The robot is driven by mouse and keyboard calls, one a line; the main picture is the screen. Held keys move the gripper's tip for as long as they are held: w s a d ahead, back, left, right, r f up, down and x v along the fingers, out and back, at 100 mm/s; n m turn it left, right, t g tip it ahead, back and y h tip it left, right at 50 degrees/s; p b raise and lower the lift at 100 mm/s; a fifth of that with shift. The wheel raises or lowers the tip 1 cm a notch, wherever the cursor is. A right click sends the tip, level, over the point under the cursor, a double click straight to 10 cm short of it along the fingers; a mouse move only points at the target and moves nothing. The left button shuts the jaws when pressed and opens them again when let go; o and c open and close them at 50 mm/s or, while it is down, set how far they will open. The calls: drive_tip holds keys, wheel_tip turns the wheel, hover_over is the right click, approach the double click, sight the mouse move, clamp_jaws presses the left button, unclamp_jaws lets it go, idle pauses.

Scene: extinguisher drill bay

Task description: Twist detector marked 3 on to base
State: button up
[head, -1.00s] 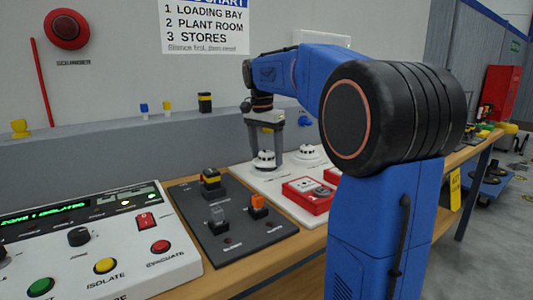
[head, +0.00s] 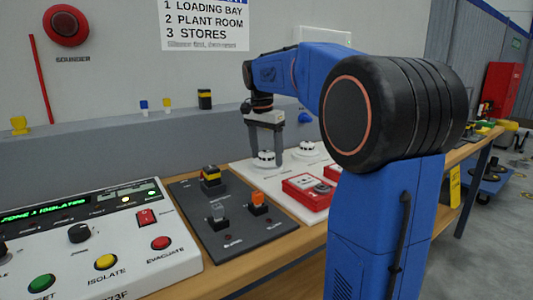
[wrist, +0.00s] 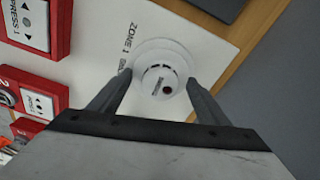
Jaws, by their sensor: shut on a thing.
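A round white detector (wrist: 160,82) with a small dark red spot sits on a round white base (wrist: 180,60) on the white board, beside the printing "ZONE 1". I cannot read a 3 on it. My gripper (wrist: 157,77) has one finger on each side of the detector, closed on it. In the head view my gripper (head: 266,150) points down over the same detector (head: 264,160), at the left part of the board. A second white detector unit (head: 308,149) is to its right, partly behind my arm.
Red call points (head: 305,190) stand on the white board (head: 275,187) in front of the detectors. A dark plate with switches (head: 228,232) and an alarm panel (head: 120,262) are to the left. A grey ledge (head: 120,145) runs behind.

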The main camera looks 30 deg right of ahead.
drive_tip(key=shift+m, duration=1)
drive_tip(key=shift+m, duration=1)
drive_tip(key=shift+m+g, duration=0.4)
drive_tip(key=shift+m, duration=0.8)
drive_tip(key=shift+m, duration=1.1)
